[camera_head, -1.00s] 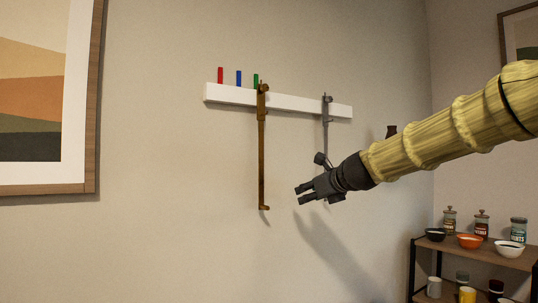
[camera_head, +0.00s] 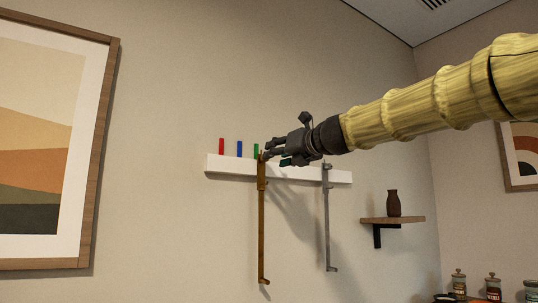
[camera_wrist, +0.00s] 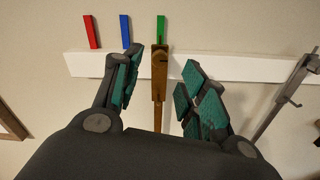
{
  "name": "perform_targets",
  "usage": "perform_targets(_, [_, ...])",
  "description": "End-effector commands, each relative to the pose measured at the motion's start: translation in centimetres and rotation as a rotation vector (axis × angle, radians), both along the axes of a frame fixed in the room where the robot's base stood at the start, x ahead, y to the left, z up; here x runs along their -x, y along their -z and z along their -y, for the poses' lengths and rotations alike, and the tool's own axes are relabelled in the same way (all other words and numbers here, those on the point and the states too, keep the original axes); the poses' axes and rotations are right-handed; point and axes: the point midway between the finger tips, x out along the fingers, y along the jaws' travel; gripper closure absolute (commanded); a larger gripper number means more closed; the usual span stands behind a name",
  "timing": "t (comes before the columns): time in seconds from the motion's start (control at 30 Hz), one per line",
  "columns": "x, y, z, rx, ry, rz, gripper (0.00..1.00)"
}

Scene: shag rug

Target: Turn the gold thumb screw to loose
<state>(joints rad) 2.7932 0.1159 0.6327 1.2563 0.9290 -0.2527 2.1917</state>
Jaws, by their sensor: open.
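The gold caliper-like tool (camera_head: 262,225) hangs upright against the wall from a white rail (camera_head: 340,177). In the wrist view its brown-gold upper part (camera_wrist: 159,78) shows between my fingers. My gripper (camera_head: 272,158) is at the tool's top end, its fingers pointing left in the head view. In the wrist view my gripper (camera_wrist: 160,68) is open, with one green-padded finger on each side of the tool and visible gaps. The thumb screw is too small to make out clearly; the top of the tool is partly covered by my fingers in the head view.
A similar grey tool (camera_head: 326,225) hangs to the right on the rail. Red (camera_head: 221,146), blue (camera_head: 239,148) and green (camera_head: 256,151) pegs stand along the rail's left part. A shelf (camera_head: 395,219) with a brown vase (camera_head: 393,203) is further right. The wall below the rail is otherwise clear.

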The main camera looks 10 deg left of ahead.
Motion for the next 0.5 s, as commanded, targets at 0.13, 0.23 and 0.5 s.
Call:
perform_targets(0.13, [-1.7,-0.1,-1.7,0.001,0.001,-0.001,0.58])
perform_targets(0.23, [-2.5,-0.1,-2.6,0.002,0.001,0.000,0.58])
perform_targets(0.5, [-3.6,0.0,-3.7,0.001,0.001,0.001,0.58])
